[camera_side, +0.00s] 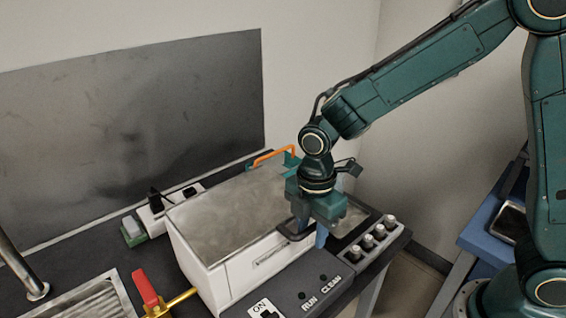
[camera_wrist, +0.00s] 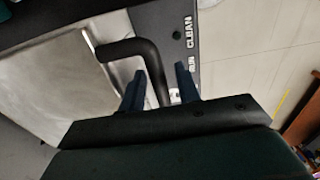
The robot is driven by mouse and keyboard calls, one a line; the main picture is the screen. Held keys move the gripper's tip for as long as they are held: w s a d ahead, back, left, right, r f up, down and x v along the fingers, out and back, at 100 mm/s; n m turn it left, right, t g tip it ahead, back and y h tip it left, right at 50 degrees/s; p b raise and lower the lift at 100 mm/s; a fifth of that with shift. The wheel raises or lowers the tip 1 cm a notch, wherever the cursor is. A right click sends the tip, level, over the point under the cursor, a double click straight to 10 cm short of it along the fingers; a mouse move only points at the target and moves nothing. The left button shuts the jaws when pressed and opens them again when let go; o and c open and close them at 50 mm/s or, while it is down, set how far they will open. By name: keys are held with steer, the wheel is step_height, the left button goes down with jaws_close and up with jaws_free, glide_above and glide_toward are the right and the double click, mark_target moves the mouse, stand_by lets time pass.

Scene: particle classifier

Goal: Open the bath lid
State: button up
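The bath is a white box with a flat, brushed-metal lid (camera_side: 225,212), which lies shut on top in the side view. The lid also fills the left of the wrist view (camera_wrist: 65,85). A black bent handle (camera_wrist: 135,47) is fixed at the lid's edge; in the side view it shows at the lid's right front (camera_side: 287,229). My gripper (camera_side: 310,234) is down at the handle, pointing downward. In the wrist view, its two blue fingers (camera_wrist: 161,76) stand apart with the handle's bar between them; a narrow gap seems to show beside the bar.
A control panel with RUN and CLEAN markings (camera_side: 318,290) and an ON switch (camera_side: 266,312) borders the bath. Several small vials stand in a rack (camera_side: 373,237) at right. A red-handled valve (camera_side: 145,288) is at front left. An orange bar (camera_side: 270,156) is behind the lid.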

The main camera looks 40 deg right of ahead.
steer(key=c, duration=0.6)
steer(key=shift+c, duration=0.2)
steer(key=shift+w+r+t, duration=0.1)
steer(key=shift+r+t, duration=0.2)
steer(key=shift+r, duration=1.35)
steer(key=shift+r, duration=0.15)
